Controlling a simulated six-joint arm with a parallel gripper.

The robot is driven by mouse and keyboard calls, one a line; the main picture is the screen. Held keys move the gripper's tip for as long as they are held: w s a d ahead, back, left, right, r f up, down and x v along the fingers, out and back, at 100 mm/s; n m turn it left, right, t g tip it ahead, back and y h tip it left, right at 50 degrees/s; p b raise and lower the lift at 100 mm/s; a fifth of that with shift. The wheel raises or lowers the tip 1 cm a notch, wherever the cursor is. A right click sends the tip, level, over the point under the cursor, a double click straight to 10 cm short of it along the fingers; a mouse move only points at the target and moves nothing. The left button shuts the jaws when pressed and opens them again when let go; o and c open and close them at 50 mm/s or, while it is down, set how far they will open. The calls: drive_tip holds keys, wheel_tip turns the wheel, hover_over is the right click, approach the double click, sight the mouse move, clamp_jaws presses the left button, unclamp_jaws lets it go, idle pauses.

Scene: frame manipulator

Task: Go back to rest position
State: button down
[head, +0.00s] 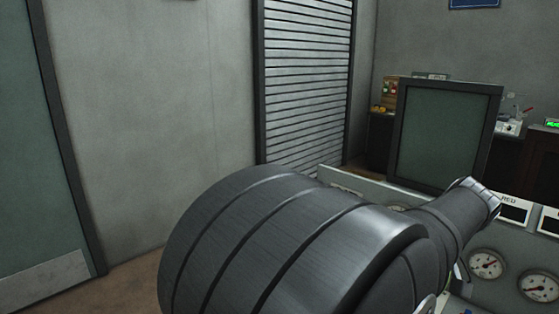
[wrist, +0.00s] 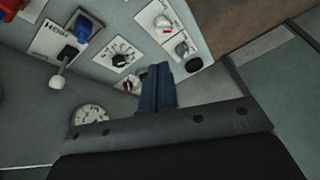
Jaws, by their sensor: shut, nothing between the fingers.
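My gripper (wrist: 158,88) shows in the wrist view, its blue-grey fingers together and nothing held between them. It is over a grey control panel (wrist: 85,95) with knobs, switches and a gauge. In the head view my arm's large dark links fill the lower middle and reach right, toward the panel (head: 365,182). The gripper's fingers cannot be made out in the head view. Whether the fingers touch the panel cannot be told.
On the panel are a blue switch (wrist: 83,27), a white-tipped lever (wrist: 58,82), a black dial (wrist: 121,58) and a round gauge (wrist: 90,117). A dark screen (head: 446,135) stands behind my arm. A shutter (head: 306,80) and green door (head: 25,150) are left of it.

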wheel_tip(320, 180, up, 11)
drive_tip(key=n+g+h, duration=0.3)
drive_tip(key=n, duration=0.1)
drive_tip(key=shift+s+d, duration=0.35)
drive_tip(key=shift+s, duration=0.1)
idle(0.6)
idle(0.9)
wheel_tip(320, 180, down, 10)
wheel_tip(320, 180, up, 8)
drive_tip(key=shift+w, duration=0.15)
idle(0.6)
drive_tip(key=shift+r, duration=0.2)
